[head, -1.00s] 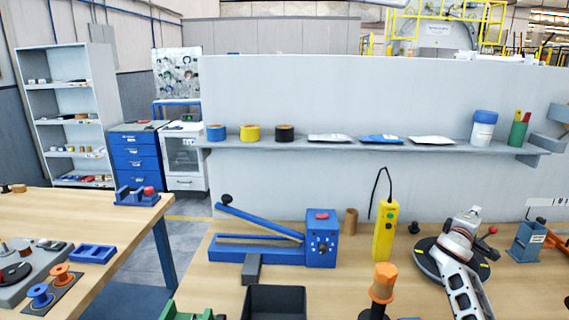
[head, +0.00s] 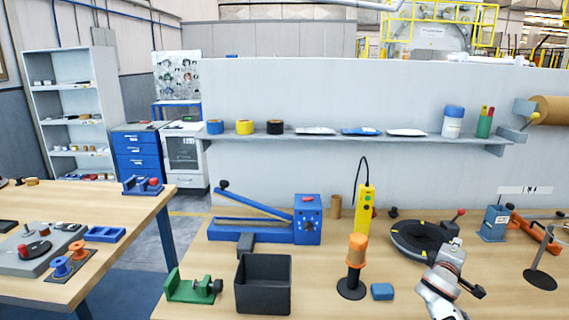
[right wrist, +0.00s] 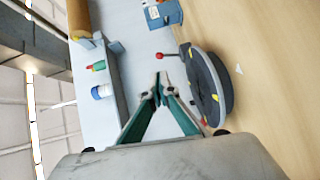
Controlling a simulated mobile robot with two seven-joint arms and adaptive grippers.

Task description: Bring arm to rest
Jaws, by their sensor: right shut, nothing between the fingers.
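My right arm comes in at the bottom right of the head view. Its gripper (head: 453,249) is near the front right side of the dark round turntable (head: 420,238), above the workbench. In the right wrist view the gripper's green-sided fingers (right wrist: 160,82) meet at their tips and hold nothing. The turntable (right wrist: 207,88) shows beside them there, apart from the fingertips. My left gripper is not in view.
On the bench (head: 330,300) stand a blue lever press (head: 307,220), a black bin (head: 263,284), an orange-topped post (head: 355,265), a yellow handheld device (head: 364,210) and a blue block (head: 495,223). A wall shelf (head: 350,137) runs behind.

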